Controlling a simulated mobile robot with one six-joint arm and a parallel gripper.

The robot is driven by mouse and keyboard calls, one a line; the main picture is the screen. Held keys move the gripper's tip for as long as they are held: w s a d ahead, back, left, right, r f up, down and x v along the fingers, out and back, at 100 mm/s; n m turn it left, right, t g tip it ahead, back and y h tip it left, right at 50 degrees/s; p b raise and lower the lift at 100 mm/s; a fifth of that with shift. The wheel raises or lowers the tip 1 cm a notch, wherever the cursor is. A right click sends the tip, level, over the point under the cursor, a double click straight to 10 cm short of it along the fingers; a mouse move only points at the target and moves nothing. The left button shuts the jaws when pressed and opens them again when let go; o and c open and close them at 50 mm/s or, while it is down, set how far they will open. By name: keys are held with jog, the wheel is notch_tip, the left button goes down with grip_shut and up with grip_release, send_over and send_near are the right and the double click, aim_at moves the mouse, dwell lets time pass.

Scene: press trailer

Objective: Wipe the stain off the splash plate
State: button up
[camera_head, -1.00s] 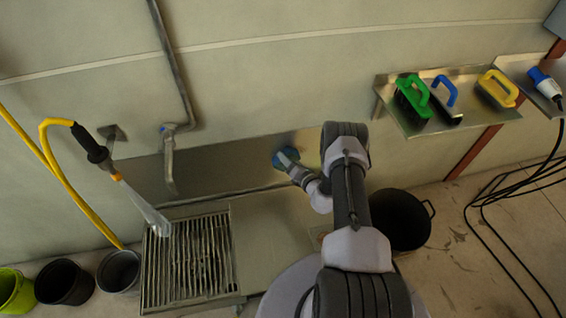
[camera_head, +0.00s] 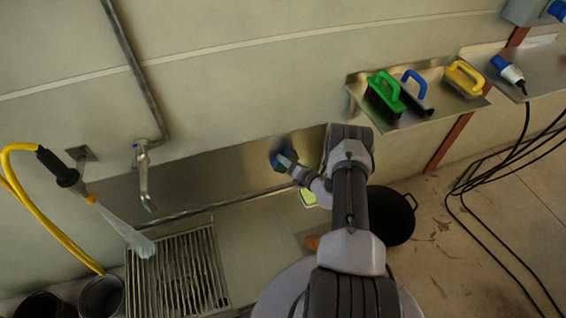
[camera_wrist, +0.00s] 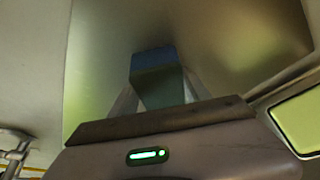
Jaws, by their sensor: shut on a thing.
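The splash plate (camera_head: 215,178) is a long, dull metal sheet on the wall behind the grate and worktop. My gripper (camera_head: 290,163) is shut on a blue block-like pad (camera_head: 277,157) at the right part of the plate. In the wrist view the pad (camera_wrist: 153,62) sits between my fingers (camera_wrist: 155,95), its far end against or very close to the plate (camera_wrist: 215,50); contact cannot be told for sure. I make out no clear stain. My arm and the pad hide part of the plate.
A shelf (camera_head: 440,108) at right holds green, blue and yellow brushes. A black pot (camera_head: 393,218) stands right of my arm. A yellow-green thing (camera_head: 308,198) lies beside my wrist.

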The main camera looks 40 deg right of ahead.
jog(key=shift+s+d, duration=0.2)
jog(key=shift+d, duration=0.35)
jog(key=shift+s+d, duration=0.15)
jog(key=shift+d, duration=0.4)
jog(key=s+a+p, duration=0.1)
jog(key=s+p, duration=0.1)
jog(key=s, duration=0.3)
jog(key=shift+s+a, duration=0.4)
jog(key=shift+s, duration=0.1)
jog(key=s, duration=0.1)
jog(key=s+p, duration=0.1)
jog(key=shift+s+a, duration=0.35)
jog(key=shift+a, duration=0.05)
